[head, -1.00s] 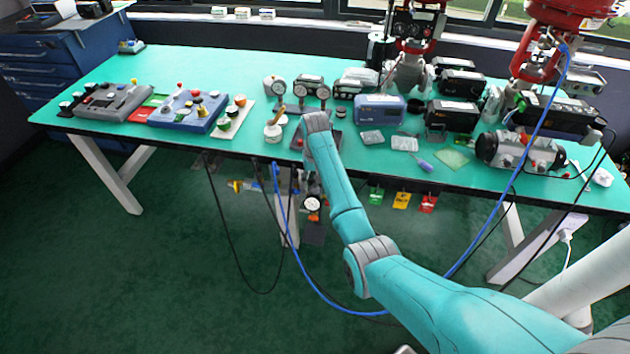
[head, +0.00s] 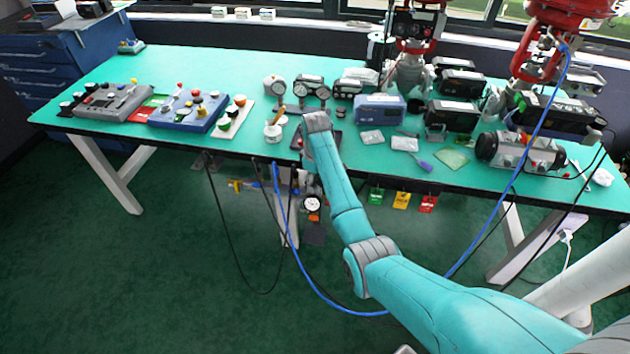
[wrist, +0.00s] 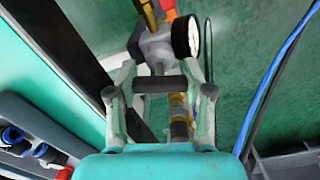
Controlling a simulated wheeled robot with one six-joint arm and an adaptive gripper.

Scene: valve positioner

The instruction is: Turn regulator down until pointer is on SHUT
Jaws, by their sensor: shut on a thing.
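The regulator (wrist: 156,48) is a grey body with brass fittings below the bench's front edge. A white round gauge (wrist: 186,37) sits on its right side in the wrist view. The gauge also shows below the bench in the head view (head: 311,204). My gripper (wrist: 160,85) has its two fingers on either side of a dark bar-like piece, which looks like the regulator's knob, and is shut on it. In the head view my forearm and the bench edge hide most of the grip. I cannot read the pointer or any SHUT mark.
The green bench (head: 230,72) carries several instruments. A blue hose (head: 296,245) and dark cables hang near my arm. Green, yellow and red tags (head: 401,200) hang from the front edge. The floor in front is clear.

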